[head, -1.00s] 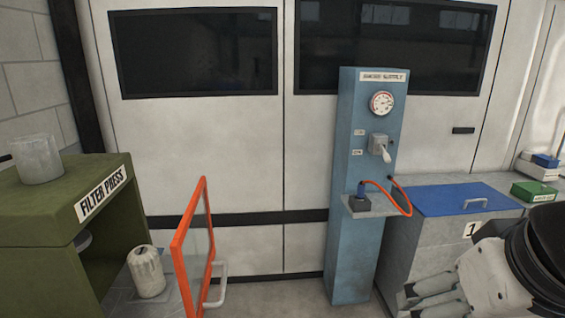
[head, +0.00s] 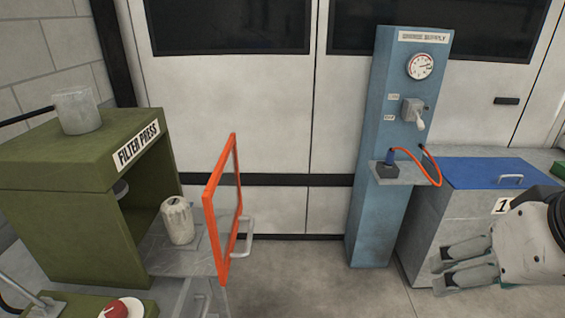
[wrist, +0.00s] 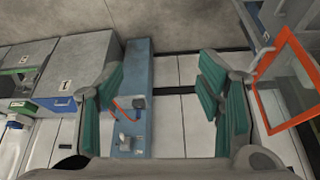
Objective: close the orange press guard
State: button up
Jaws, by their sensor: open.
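The orange press guard (head: 209,215) is a framed clear panel that stands swung open at the right front of the green filter press (head: 50,225). Its grey handle (head: 246,240) sticks out on the right side. The press opening is uncovered, with a pale ribbed canister (head: 177,220) on the plate in front of it. My gripper (head: 440,275) is at the right of the head view, well apart from the guard, open and empty. In the wrist view my gripper's two fingers (wrist: 165,95) are spread, and the guard (wrist: 262,112) shows at the right edge.
A grey bin (head: 450,220) with a blue lid is behind my gripper. A red button (head: 122,310) is at the lower left. Floor (head: 310,285) between is clear.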

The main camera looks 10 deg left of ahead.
jog(key=w+a+f+g, duration=0.1)
jog(key=w+a+f+m+g+y+b, duration=0.1)
jog(key=a+f, duration=0.1)
jog(key=w+a+f+m+b, duration=0.1)
jog(key=f, duration=0.1)
jog(key=shift+w+a+f+g+y, duration=0.2)
jog(key=shift+w+g+y, duration=0.05)
jog(key=shift+g+y, duration=0.15)
grip_shut()
jog(key=m+g+y+b, duration=0.4)
jog(key=m+y+b, duration=0.7)
jog(key=m+y, duration=0.45)
send_near(226, 222)
jog(key=shift+n+y, duration=0.35)
jog(key=a, duration=0.4)
jog(key=s+a, duration=0.1)
jog(key=a, duration=0.2)
jog(key=shift+b, duration=0.3)
